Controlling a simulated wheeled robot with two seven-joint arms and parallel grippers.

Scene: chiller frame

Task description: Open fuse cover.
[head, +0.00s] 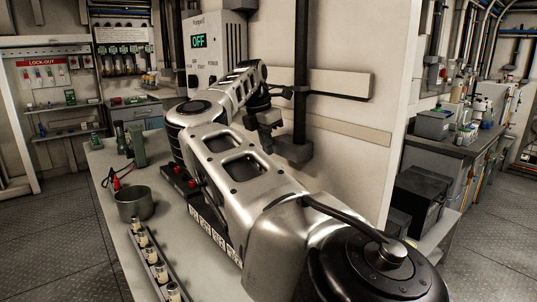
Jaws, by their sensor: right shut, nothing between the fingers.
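My right arm reaches across the counter, and its gripper (268,124) hangs in front of the pale wall, below and right of the control box (214,50) with a green "OFF" display. The gripper's fingers are small and dark here; they are shut with nothing held. I cannot pick out the fuse cover for certain. A dark block with red knobs (178,171) and a row of labels sits on the counter, partly hidden behind my arm. A rail of several pale cylindrical fuses (150,256) lies at the front left. My left gripper is out of view.
A metal pot (135,203) stands on the counter (108,158), near red and black leads (117,178) and a green-grey device (136,145). A dark vertical pipe (301,60) and wall bracket (293,151) are close to my gripper. Black boxes (428,198) stand at right.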

